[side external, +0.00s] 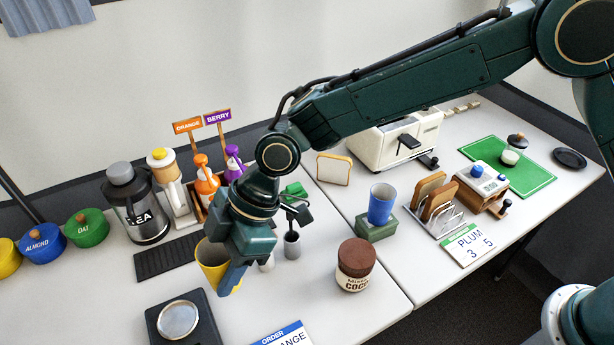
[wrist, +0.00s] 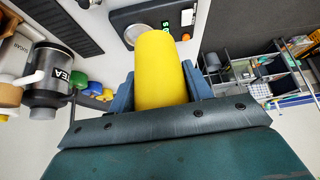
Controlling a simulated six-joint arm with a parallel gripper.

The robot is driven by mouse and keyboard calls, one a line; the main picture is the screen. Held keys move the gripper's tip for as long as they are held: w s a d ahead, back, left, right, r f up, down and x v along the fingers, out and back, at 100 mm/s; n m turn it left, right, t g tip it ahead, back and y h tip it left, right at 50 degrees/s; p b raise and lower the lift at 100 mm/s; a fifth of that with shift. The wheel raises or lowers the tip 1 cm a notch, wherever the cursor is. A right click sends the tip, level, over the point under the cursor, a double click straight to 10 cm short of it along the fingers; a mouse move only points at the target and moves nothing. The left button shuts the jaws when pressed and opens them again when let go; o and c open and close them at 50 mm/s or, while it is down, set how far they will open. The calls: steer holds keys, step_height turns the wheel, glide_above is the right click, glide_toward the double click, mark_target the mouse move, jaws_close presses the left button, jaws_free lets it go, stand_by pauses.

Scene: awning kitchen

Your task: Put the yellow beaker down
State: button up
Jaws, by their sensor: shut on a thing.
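The yellow beaker (side external: 207,264) is in my gripper (side external: 228,272) in the side external view, low over the white counter and roughly upright. Its base is partly hidden by a blue finger, so I cannot tell whether it touches the counter. In the wrist view the beaker (wrist: 160,65) sits between the two blue fingers of my gripper (wrist: 160,90), which is shut on it. A black scale with a round metal plate (side external: 178,320) is in front of the beaker; it also shows in the wrist view (wrist: 133,33).
A dark drip mat (side external: 165,260) lies behind and left of the beaker. A cocoa jar (side external: 354,266) and small grey cup (side external: 292,245) stand to the right. A blue cup (side external: 381,205) sits on a green block.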

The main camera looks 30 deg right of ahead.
step_height(320, 180, down, 16)
steer(key=shift+f, duration=0.1)
stand_by(0.8)
steer(key=shift+f, duration=0.1)
steer(key=o, duration=0.9)
steer(key=shift+o, duration=0.2)
steer(key=shift+v, duration=1)
steer(key=v, duration=1)
